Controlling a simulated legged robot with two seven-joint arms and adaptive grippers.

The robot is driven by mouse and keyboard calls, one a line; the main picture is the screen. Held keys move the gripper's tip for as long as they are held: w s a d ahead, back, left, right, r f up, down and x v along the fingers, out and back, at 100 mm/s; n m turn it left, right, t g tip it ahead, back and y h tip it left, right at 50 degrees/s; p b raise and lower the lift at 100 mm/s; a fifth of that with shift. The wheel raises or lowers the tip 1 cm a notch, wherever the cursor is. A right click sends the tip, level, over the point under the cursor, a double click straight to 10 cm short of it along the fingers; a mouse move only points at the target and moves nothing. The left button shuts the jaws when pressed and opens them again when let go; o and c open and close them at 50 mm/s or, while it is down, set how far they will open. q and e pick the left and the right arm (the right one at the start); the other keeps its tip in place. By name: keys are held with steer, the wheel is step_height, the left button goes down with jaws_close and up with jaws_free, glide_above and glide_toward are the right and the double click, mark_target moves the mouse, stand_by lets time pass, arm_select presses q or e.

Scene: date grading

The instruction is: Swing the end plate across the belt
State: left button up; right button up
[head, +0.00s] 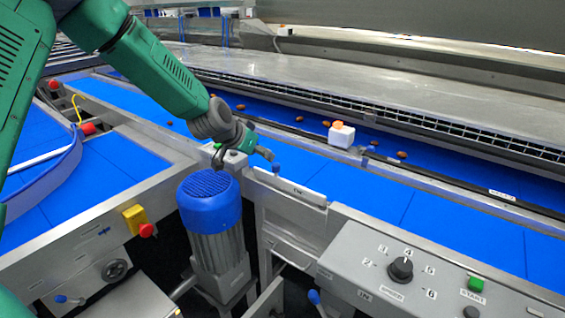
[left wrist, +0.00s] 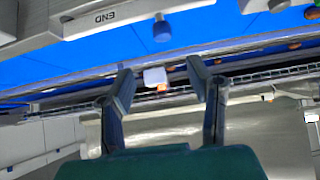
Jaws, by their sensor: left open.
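The end plate (head: 290,186) is a grey metal plate along the near edge of the blue belt (head: 375,195). A blue knob (head: 276,168) stands near its left end. In the left wrist view the plate (left wrist: 135,12) carries the letters END, and the blue knob (left wrist: 162,31) is at top centre. My left gripper (head: 243,160) is open and empty, just left of the knob in the head view. In the left wrist view its spread fingers (left wrist: 160,70) show below the knob, apart from it. My right gripper is not in view.
A white block with an orange top (head: 341,137) stands beyond the belt, near scattered brown dates (head: 401,155). A blue-capped motor (head: 210,195) is below my left gripper. A control panel with a black dial (head: 401,269) is at lower right. The near belt is mostly clear.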

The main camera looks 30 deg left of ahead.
mark_target(274, 164)
arm_select(q)
steer(key=x, duration=0.7)
steer(key=a+x, duration=0.1)
steer(key=x, duration=0.2)
steer(key=shift+w+a+f, duration=0.1)
steer(key=shift+f, duration=0.25)
steer(key=shift+w+d+f, duration=0.2)
steer(key=shift+w+d, duration=0.05)
steer(key=shift+w, duration=0.05)
steer(key=shift+d+r, duration=0.1)
steer(key=shift+d, duration=0.2)
jaws_close()
steer(key=shift+a, duration=0.3)
